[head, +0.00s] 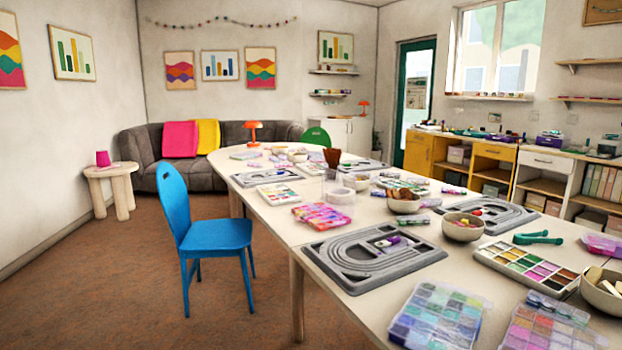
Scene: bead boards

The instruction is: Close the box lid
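Several compartment boxes of beads lie on the long white table. A clear bead box (440,318) with green, blue and purple beads is at the front edge. A second bead box (548,330) with pink and purple beads is to its right, cut off by the frame's bottom. An open-looking tray of coloured beads (524,268) lies behind them. A pink-purple container (601,245) sits at the right edge. I cannot tell which one is the task's box, or how its lid stands. Neither of my grippers is in view.
The long table (282,232) is crowded with grey bead boards (430,257), bowls (462,230) and a green tool (538,238). A blue chair (215,235) stands at its left side. Brown floor (130,280) is open on the left, before a grey sofa (237,134).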

